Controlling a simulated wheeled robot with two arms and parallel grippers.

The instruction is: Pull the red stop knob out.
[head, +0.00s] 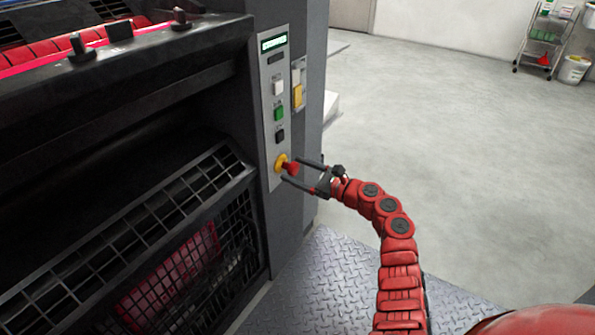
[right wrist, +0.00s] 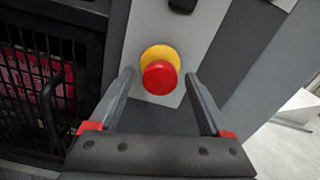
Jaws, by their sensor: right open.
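The red stop knob (head: 291,168) sits on a yellow round base (head: 281,161) at the bottom of the grey control panel (head: 272,95). My right gripper (head: 304,171) is open in front of the panel. Its fingers stand to either side of the knob, and in the right wrist view gaps show between each finger and the knob, so neither visibly touches it. My left gripper is not in view.
Above the knob the panel carries black (head: 280,136), green (head: 279,112) and white (head: 278,88) buttons and a lit display (head: 273,43). A black mesh guard (head: 150,235) lies to the left. Open grey floor (head: 470,150) is on the right, with a shelf cart (head: 543,42) far back.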

